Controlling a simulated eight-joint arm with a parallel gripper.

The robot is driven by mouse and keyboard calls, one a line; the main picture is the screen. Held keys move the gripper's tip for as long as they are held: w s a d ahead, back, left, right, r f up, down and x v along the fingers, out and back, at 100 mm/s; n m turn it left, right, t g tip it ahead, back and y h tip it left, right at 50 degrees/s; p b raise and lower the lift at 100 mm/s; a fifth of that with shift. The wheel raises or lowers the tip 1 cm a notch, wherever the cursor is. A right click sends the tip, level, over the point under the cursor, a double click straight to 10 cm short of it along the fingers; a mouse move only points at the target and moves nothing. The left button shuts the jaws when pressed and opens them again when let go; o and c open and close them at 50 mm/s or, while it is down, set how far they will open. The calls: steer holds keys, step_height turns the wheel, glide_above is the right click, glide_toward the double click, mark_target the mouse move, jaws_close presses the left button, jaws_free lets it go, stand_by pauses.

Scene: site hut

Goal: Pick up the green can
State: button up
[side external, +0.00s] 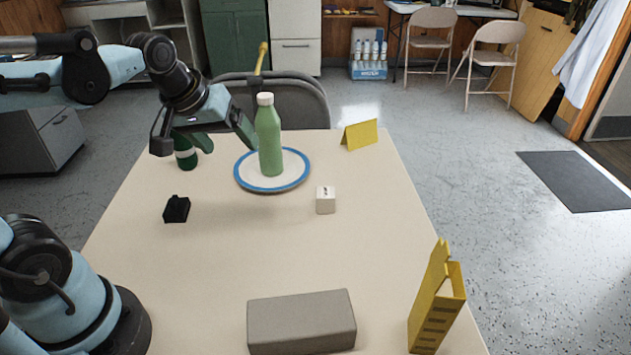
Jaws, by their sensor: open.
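The green can (186,158) is dark green with a pale band and stands upright near the far left edge of the table. My gripper partly covers its top. My gripper (230,146) is open, with one finger close to the can's right side in the picture and the other close to the green bottle (269,140). Nothing shows between the fingers. I cannot tell from this one view how far the gripper is from the can in depth.
The bottle, white-capped, stands on a blue-rimmed plate (243,180). A black block (176,209), a white cube (325,200) and a yellow folded card (360,134) are nearby. A grey box (301,321) and yellow holder (436,305) stand at the front. The table (270,250) is clear mid-front.

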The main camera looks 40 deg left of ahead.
steer(key=w+a+r+n+g, duration=0.2)
steer(key=w+a+n, duration=0.1)
steer(key=a+n, duration=0.55)
steer(key=n+g, duration=0.4)
steer(key=n, duration=1.3)
glide_toward(182, 142)
steer(key=a, duration=0.3)
steer(key=shift+w+r+h, duration=0.25)
steer(key=shift+r+h, duration=0.15)
steer(key=shift+a+f+n, duration=0.2)
steer(key=shift+a+n, duration=0.05)
steer(key=shift+n, duration=0.1)
steer(key=shift+f, duration=0.35)
step_height(182, 142, down, 6)
steer(key=shift+r, duration=0.1)
steer(key=shift+w+d+f, duration=0.1)
steer(key=shift+d+f, duration=0.05)
steer(key=shift+f, duration=1.15)
steer(key=shift+d+f, duration=0.15)
steer(key=shift+f, duration=1.2)
